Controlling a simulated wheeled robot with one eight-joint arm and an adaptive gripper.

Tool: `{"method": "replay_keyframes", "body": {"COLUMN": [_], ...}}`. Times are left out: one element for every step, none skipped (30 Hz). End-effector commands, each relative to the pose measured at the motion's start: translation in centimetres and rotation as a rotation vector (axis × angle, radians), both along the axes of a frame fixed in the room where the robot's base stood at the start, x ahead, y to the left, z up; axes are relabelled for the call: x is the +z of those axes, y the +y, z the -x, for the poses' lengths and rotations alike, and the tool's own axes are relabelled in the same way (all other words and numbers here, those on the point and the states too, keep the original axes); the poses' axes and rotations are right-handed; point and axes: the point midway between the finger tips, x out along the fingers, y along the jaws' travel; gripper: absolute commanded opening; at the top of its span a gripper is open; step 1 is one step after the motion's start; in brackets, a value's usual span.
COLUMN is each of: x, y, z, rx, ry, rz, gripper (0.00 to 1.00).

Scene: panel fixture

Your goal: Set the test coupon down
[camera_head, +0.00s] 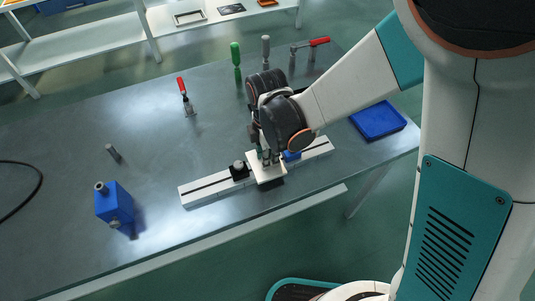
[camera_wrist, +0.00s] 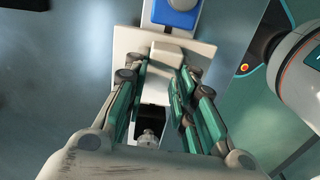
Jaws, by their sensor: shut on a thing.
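The test coupon (camera_head: 265,174) appears as a white plate over the white slotted rail (camera_head: 205,188) on the grey table. My gripper (camera_head: 266,158) points down over it. In the wrist view the coupon (camera_wrist: 127,41) has a raised white block, and my gripper (camera_wrist: 158,82) has its green-padded fingers on both sides of that block, shut on it. A dark part shows under the coupon's front edge. I cannot tell whether the coupon touches what is below it.
A black clamp (camera_head: 239,171) sits on the rail left of the coupon, a blue block (camera_head: 292,156) right of it. A blue box (camera_head: 115,204), a blue tray (camera_head: 378,120), a red-handled clamp (camera_head: 184,95) and a green-handled tool (camera_head: 236,62) stand around.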

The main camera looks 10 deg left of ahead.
Motion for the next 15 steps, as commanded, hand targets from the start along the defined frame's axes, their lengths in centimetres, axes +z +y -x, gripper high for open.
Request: {"method": "replay_keyframes", "body": {"x": [-0.22, -0.34, -0.32, -0.27, -0.26, -0.25, -0.25, -0.24, -0.24, -0.24, -0.24, -0.24, -0.24, -0.23, -0.19], "y": [0.00, 0.00, 0.00, 0.00, 0.00, 0.00, 0.00, 0.00, 0.00, 0.00, 0.00, 0.00, 0.00, 0.00, 0.00], "z": [0.00, -0.01, -0.01, -0.01, -0.01, -0.01, -0.01, -0.01, -0.01, -0.01, -0.01, -0.01, -0.01, -0.01, -0.01], "rx": [0.000, 0.000, 0.000, 0.000, 0.000, 0.000, 0.000, 0.000, 0.000, 0.000, 0.000, 0.000, 0.000, 0.000, 0.000], "ry": [0.000, 0.000, 0.000, 0.000, 0.000, 0.000, 0.000, 0.000, 0.000, 0.000, 0.000, 0.000, 0.000, 0.000, 0.000], "rz": [0.000, 0.000, 0.000, 0.000, 0.000, 0.000, 0.000, 0.000, 0.000, 0.000, 0.000, 0.000, 0.000, 0.000, 0.000], "gripper": [0.00, 0.00, 0.29, 0.35, 0.42, 0.44, 0.44, 0.44, 0.44, 0.44, 0.44, 0.44, 0.44, 0.44, 0.44]}}
